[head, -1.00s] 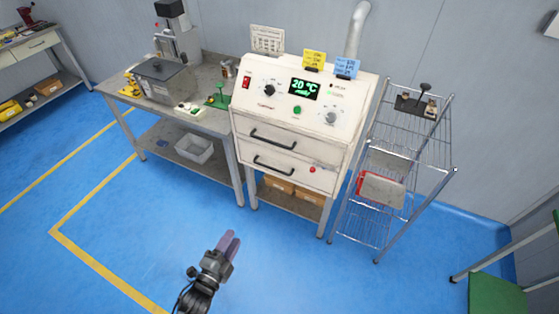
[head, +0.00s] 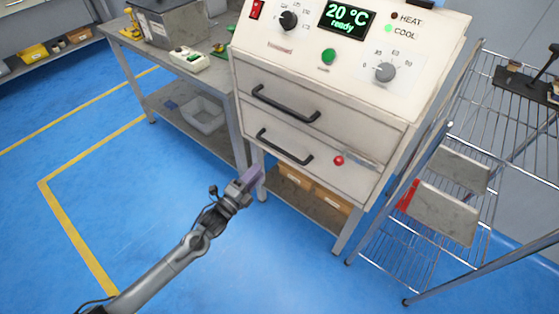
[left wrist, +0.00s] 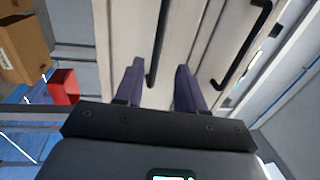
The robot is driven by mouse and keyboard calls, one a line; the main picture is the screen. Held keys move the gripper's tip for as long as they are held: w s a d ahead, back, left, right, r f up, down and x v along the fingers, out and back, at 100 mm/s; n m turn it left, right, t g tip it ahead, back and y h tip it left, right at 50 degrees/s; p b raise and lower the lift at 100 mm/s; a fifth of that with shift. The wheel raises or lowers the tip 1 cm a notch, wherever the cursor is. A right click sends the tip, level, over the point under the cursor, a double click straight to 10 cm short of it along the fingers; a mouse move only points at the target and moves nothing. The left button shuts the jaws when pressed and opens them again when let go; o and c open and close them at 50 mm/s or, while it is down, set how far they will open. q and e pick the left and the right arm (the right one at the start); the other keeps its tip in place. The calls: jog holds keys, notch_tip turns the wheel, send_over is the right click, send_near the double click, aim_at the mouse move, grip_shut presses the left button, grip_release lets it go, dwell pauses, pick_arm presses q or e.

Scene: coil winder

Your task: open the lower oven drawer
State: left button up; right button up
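The oven is a white cabinet with two drawers below its control panel. The lower drawer (head: 315,161) looks shut and has a black bar handle (head: 284,148) and a red knob (head: 339,160) near its right end. My left gripper (head: 252,178) is just below and left of this handle in the head view. In the left wrist view its two purple fingers (left wrist: 158,86) are apart, with nothing held between them. The lower handle (left wrist: 158,42) shows upright beyond the gap between the fingers, and the upper handle (left wrist: 246,45) is to its right. My right gripper is out of view.
The upper drawer (head: 325,112) is above, also shut. Cardboard boxes (head: 332,201) sit on the shelf under the oven. A wire rack (head: 396,252) stands close on the right, a workbench (head: 200,140) on the left. The blue floor in front is clear.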

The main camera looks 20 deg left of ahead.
aim_at(278, 148)
pick_arm(q)
jog(key=b+x, duration=0.3)
jog(key=x, duration=0.3)
jog(key=b+x, duration=0.2)
jog(key=x, duration=0.3)
jog(key=shift+w+f+b, duration=0.15)
jog(key=shift+w+b, duration=0.25)
jog(key=shift+w, duration=0.1)
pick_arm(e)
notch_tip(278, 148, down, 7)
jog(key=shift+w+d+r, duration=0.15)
pick_arm(q)
jog(key=shift+c, duration=0.2)
grip_shut()
